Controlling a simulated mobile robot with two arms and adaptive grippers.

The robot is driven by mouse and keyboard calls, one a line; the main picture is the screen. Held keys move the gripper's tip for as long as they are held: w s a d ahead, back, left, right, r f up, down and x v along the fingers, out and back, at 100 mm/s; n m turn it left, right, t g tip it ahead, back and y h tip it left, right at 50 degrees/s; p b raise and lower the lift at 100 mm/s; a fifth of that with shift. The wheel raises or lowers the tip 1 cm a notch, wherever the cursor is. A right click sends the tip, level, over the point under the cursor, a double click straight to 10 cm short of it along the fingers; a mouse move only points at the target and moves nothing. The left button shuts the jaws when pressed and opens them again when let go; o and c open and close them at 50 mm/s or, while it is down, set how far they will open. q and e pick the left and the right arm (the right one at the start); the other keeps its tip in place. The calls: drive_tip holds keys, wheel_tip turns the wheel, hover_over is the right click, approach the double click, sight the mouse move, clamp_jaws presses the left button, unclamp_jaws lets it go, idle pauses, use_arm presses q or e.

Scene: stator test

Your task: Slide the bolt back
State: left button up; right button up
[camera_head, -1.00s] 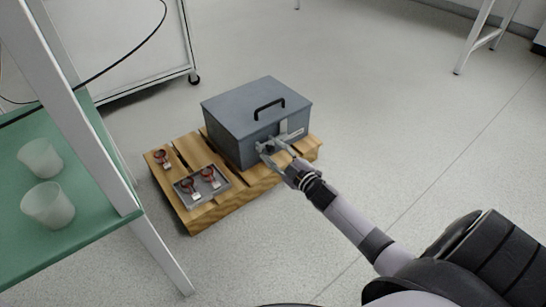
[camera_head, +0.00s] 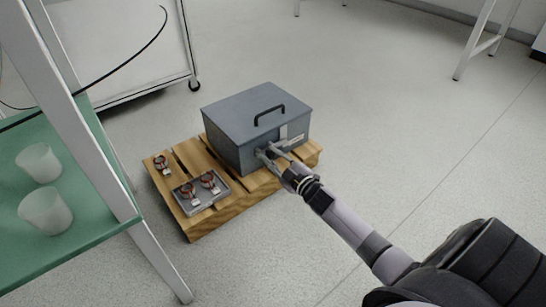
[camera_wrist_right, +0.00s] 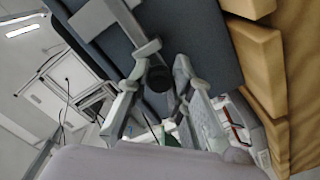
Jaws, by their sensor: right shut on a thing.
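The grey metal box (camera_head: 230,125) with a black top handle (camera_head: 269,114) stands on a wooden pallet. A light plate (camera_head: 284,131) shows on its front face. My right gripper (camera_head: 265,154) is at that front face, low and left of the plate. In the right wrist view its two fingers (camera_wrist_right: 158,88) are shut on a dark round knob (camera_wrist_right: 159,77), which looks like the bolt's knob. A light grey bar (camera_wrist_right: 118,22) runs along the box face near it. The fingers hide part of the bolt, so its position is unclear. My left gripper is out of view.
The pallet (camera_head: 225,208) also carries a small metal tray (camera_head: 221,184) with two copper-wound parts, and a third such part (camera_head: 161,163) beside it. A green shelf (camera_head: 85,240) with two frosted cups stands at the left. The floor to the right is clear.

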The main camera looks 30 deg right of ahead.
sight(258, 157)
clamp_jaws()
drive_tip(key=a+p, duration=0.1)
drive_tip(key=a, duration=0.1)
drive_tip(key=shift+s+a+r+p, duration=0.1)
drive_tip(key=shift+a+r+p, duration=0.05)
drive_tip(key=shift+a+p, duration=0.25)
drive_tip(key=shift+a, duration=0.4)
drive_tip(key=o, duration=0.9)
unclamp_jaws()
drive_tip(key=shift+o, duration=0.2)
drive_tip(key=s, duration=1.2)
drive_tip(key=shift+d, duration=0.45)
drive_tip(key=shift+f, duration=0.2)
